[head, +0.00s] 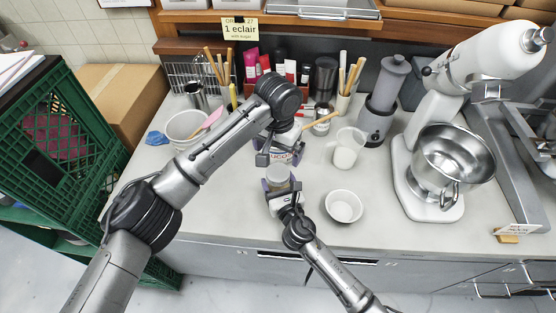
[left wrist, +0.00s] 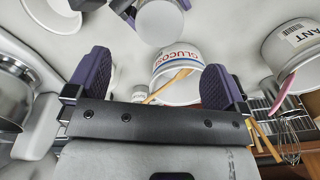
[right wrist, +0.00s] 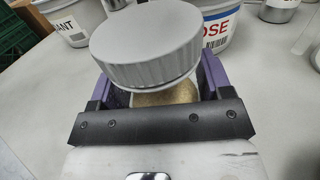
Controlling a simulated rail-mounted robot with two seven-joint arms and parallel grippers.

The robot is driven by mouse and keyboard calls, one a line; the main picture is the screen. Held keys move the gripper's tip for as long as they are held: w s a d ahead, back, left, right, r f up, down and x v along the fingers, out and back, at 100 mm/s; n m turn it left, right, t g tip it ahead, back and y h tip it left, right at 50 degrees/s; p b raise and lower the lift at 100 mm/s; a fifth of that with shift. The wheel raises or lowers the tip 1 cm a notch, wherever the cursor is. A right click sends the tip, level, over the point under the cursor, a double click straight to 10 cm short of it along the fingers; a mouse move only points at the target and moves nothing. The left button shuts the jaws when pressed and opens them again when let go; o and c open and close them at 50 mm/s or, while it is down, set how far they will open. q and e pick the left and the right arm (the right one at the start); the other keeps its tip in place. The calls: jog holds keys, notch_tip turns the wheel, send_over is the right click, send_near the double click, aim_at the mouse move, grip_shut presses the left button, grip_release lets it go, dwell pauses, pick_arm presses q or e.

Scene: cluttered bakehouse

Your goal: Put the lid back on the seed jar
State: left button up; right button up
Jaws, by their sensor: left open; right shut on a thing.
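The seed jar (right wrist: 168,96) is clear, with tan seeds showing below a white rim. The round grey lid (right wrist: 146,45), ribbed at its side, is on top of the jar's mouth; I cannot tell whether it is fully seated. The lid also shows in the head view (head: 277,173) and from above in the left wrist view (left wrist: 160,22). My right gripper (head: 281,187) is shut around the jar body, and its purple fingers (right wrist: 158,85) flank it. My left gripper (head: 279,156) is open and empty beyond the jar, in front of the glucose tub; its fingers (left wrist: 155,78) are spread wide.
The white glucose tub (left wrist: 178,62) stands close behind the jar. A white bowl (head: 344,208) and a jug (head: 345,155) are to the right, with the mixer (head: 428,195) beyond. Another white tub (head: 184,125) is at left. The counter front left of the jar is clear.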

pick_arm(q)
jog(key=shift+r, duration=1.55)
pick_arm(e)
jog(key=o, duration=1.8)
jog(key=shift+c, duration=0.2)
jog(key=shift+s+d, duration=0.15)
jog(key=shift+s, duration=0.35)
pick_arm(q)
jog(key=shift+r+p, duration=0.95)
pick_arm(e)
jog(key=v, duration=1.2)
jog(key=shift+s+d, duration=0.15)
jog(key=shift+s, duration=0.2)
